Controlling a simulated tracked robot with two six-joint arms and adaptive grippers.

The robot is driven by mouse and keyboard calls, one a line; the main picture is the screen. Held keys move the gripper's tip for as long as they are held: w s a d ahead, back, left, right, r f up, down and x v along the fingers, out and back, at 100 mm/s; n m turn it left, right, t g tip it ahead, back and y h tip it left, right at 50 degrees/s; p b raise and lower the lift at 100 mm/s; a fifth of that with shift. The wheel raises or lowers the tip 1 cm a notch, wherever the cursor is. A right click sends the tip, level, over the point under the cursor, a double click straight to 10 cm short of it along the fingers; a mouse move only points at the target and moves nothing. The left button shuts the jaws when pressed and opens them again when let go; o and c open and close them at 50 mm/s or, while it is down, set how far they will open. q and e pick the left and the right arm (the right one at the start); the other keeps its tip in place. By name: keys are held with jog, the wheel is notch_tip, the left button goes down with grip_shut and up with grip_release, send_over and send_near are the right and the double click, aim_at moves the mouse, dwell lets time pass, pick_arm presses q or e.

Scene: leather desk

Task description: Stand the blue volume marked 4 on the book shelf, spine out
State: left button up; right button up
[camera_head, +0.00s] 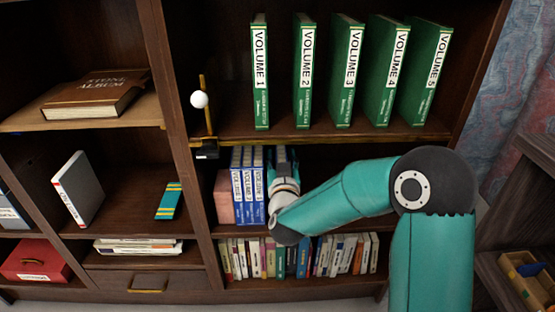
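Several blue volumes (247,195) stand upright, spines out, on the middle shelf of the bookcase, at its left end. Their spines carry white labels, but the numbers are too small to read surely. My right gripper (281,160) reaches into this shelf just right of these volumes, fingers pointing inward. Blue shows beside and behind the fingers, but I cannot tell whether it is a separate volume held there or which number it bears. The gripper body and wrist hide this spot. My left gripper is not in view.
Green volumes (346,75) stand on the shelf above, behind a brass-coloured edge (330,138). A pink block (224,197) stands left of the blue volumes. Small books (345,255) fill the shelf below. My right forearm covers much of the middle shelf's right side.

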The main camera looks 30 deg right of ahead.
jog(key=shift+r, duration=0.1)
jog(key=shift+s+a, duration=0.15)
jog(key=shift+v, duration=5.8)
jog(key=a+f+y, duration=0.1)
jog(key=f, duration=0.2)
jog(key=w+a+f+n+y, duration=0.1)
jog(key=f, duration=0.1)
jog(key=w+a+f+g+y, duration=0.1)
jog(key=f+y, duration=0.1)
jog(key=f, duration=0.1)
jog(key=shift+f+n, duration=0.35)
jog(key=shift+n, duration=0.05)
jog(key=s+a+f+n+g+y, duration=0.15)
jog(key=a+f+g+y, duration=0.3)
jog(key=f, duration=0.85)
jog(key=s+a+f+g+y, duration=0.2)
jog(key=s+a+f+g, duration=0.2)
jog(key=s+f, duration=0.5)
jog(key=s+a+f+g+y, duration=0.3)
jog(key=s+a+f+g, duration=0.2)
jog(key=s+a+f, duration=0.2)
notch_tip(320, 180, down, 2)
jog(key=s+n, duration=0.1)
jog(key=s, duration=0.1)
jog(key=shift+s, duration=0.4)
